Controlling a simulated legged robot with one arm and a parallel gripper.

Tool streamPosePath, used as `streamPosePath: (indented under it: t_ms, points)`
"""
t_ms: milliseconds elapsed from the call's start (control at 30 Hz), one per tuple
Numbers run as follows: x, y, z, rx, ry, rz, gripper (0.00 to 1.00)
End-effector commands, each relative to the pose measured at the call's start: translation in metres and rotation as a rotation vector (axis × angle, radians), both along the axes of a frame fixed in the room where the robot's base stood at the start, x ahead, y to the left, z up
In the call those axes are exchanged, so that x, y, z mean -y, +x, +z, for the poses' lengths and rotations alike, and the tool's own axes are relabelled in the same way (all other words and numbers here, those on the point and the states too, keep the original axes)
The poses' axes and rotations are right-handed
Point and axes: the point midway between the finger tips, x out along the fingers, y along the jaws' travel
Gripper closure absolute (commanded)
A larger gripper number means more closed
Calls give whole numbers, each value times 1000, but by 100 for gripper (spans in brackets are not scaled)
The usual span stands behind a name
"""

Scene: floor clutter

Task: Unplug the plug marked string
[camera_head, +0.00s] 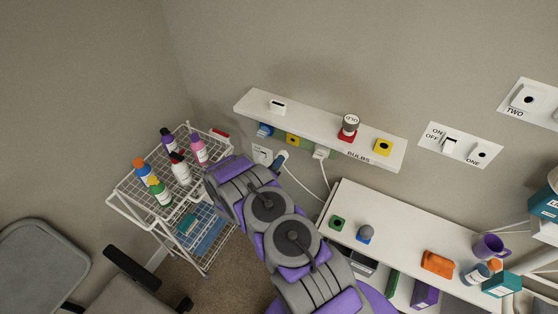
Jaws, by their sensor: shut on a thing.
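Two white plugs with cords are on the wall below the shelf. The left plug (283,155) is at the tip of my gripper (277,164), which is shut on it beside a white wall plate (262,152). The plug's cord hangs down to the right behind my arm. Whether the plug is still in a socket cannot be told. The right plug (321,153) sits at the wall under the shelf, its cord running down. No "string" marking is readable on either plug. My wrist hides part of the wall to the left.
A shelf (240,106) marked BULBS holds bulbs and coloured sockets above the gripper. A wire cart (122,196) with bottles stands left. A white table (400,222) with a mug and small items is at right. Switch plates (460,145) are on the wall. A chair is lower left.

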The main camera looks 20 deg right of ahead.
Motion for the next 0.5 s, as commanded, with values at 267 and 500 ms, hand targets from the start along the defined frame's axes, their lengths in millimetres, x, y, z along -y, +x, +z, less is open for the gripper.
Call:
streamPosePath:
  t_ms: [267, 500]
  points:
    - [-2, 0, 0, 0, -2, 0, 100]
    - [3, 2, -1, 1, 2, -3, 100]
